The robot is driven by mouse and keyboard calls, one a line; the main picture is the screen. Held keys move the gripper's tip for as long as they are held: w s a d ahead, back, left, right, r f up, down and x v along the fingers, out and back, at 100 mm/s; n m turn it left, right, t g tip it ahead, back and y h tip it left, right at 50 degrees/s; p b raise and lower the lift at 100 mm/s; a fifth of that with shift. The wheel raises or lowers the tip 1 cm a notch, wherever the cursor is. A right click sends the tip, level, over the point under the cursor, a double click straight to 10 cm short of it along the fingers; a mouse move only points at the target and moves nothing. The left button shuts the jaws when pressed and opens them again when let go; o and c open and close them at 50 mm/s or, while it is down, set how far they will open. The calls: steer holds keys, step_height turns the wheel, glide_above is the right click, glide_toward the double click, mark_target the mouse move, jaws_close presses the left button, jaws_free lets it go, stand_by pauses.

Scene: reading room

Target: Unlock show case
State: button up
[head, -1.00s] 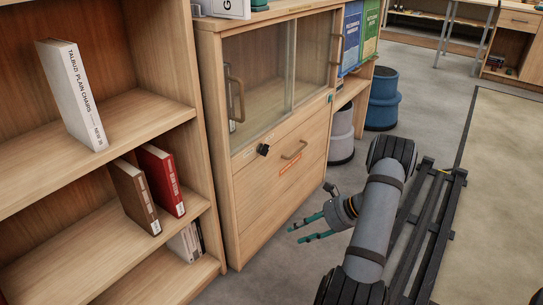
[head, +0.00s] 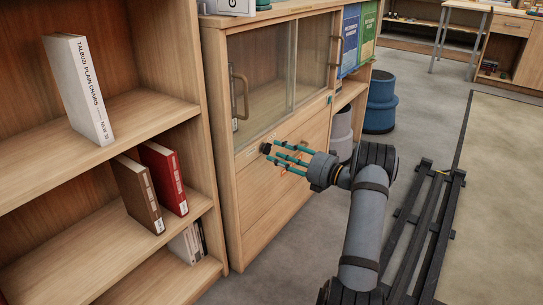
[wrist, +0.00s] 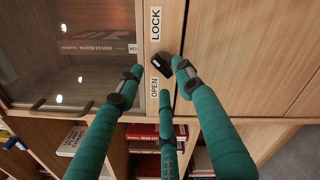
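The show case (head: 233,125) is a wooden cabinet with glass sliding panes (head: 260,80) above drawer fronts. Its black lock knob (head: 265,148) sits on the frame below the glass. In the wrist view the knob (wrist: 162,66) lies between a LOCK label (wrist: 155,24) and an OPEN label (wrist: 154,87). I cannot tell its exact setting. My gripper (head: 277,153) has three teal fingers and is in front of the knob. In the wrist view the spread fingertips of my gripper (wrist: 158,74) surround the knob, with gaps showing. Contact is unclear.
An open bookshelf (head: 100,210) with several books stands to the left of the show case. A curved door handle (head: 239,97) projects from the glass near the knob. Grey floor (head: 300,250) is clear in front.

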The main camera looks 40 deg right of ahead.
mark_target(270, 150)
steer(key=shift+b+x, duration=0.45)
steer(key=shift+x, duration=1.3)
steer(key=shift+c, duration=0.5)
steer(key=c, duration=0.7)
jaws_close()
